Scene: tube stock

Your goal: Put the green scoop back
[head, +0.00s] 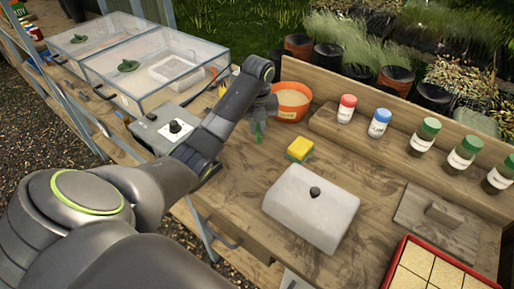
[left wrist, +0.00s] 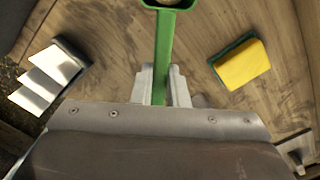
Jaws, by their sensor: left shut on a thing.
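My left gripper (head: 260,116) is shut on the handle of the green scoop (head: 258,134), just left of an orange tub (head: 291,114) of pale, sand-like material. Most of the scoop is hidden behind the gripper in the head view. In the left wrist view the green scoop (left wrist: 164,48) runs up from between the two fingers of the gripper (left wrist: 163,80). Its bowl is cut off by the top edge, and a pale patch shows in it. My right gripper is not in view.
A yellow and green sponge (head: 300,148) and a pale block with a dark knob (head: 312,207) are on the bench. Capped jars (head: 379,123) stand on the back ledge. Clear-lidded boxes (head: 150,65) and a grey device (head: 160,133) are left. Bare wood lies around the sponge.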

